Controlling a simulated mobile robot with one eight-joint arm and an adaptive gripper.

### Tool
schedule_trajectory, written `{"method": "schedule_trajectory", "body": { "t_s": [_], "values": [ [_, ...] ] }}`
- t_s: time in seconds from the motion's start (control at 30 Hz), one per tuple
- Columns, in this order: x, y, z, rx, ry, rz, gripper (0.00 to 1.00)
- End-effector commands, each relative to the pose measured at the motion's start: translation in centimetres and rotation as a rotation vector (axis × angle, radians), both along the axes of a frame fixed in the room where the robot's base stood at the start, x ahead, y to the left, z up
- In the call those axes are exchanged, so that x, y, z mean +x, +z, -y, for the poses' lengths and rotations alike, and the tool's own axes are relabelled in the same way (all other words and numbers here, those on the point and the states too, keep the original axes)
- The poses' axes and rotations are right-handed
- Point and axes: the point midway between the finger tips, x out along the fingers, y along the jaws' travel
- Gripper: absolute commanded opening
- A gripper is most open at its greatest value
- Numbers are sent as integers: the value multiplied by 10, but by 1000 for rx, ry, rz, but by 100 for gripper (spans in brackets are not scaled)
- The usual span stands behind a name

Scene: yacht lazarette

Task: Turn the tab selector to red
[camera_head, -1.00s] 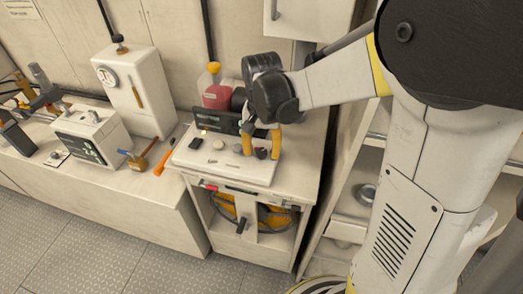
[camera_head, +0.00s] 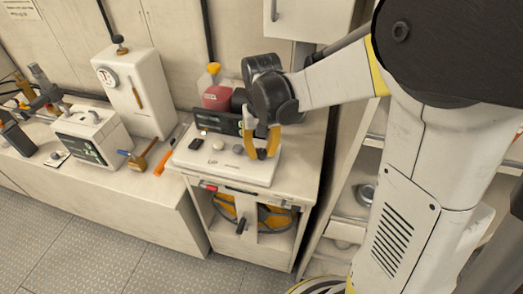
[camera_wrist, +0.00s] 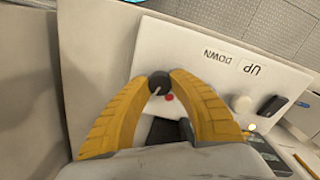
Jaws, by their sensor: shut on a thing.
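The tab selector is a small dark round knob (camera_wrist: 158,83) with a pale pointer mark, on the white control panel (camera_wrist: 200,65). A red dot (camera_wrist: 169,97) sits beside the knob. The mark points down-left in the wrist view, not at the dot. My gripper (camera_wrist: 159,80) has its two yellow fingertips shut on the knob from both sides. In the head view my gripper (camera_head: 262,154) reaches down onto the right part of the panel (camera_head: 208,163); the fingers partly hide the knob there.
The panel also carries UP and DOWN labels, a white round knob (camera_wrist: 241,104) and a black switch (camera_wrist: 272,106). A dark display (camera_head: 217,121) and a red container (camera_head: 217,97) stand behind. An orange-handled tool (camera_head: 163,160) lies left of the panel.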

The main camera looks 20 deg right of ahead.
Motion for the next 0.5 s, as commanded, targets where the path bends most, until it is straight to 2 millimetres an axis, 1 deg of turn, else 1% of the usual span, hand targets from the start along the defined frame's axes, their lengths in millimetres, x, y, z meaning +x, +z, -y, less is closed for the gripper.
{"method": "schedule_trajectory", "body": {
  "t_s": [0.5],
  "values": [
    [0, 0, 0, 0, 488, 0, 0]
  ]
}}
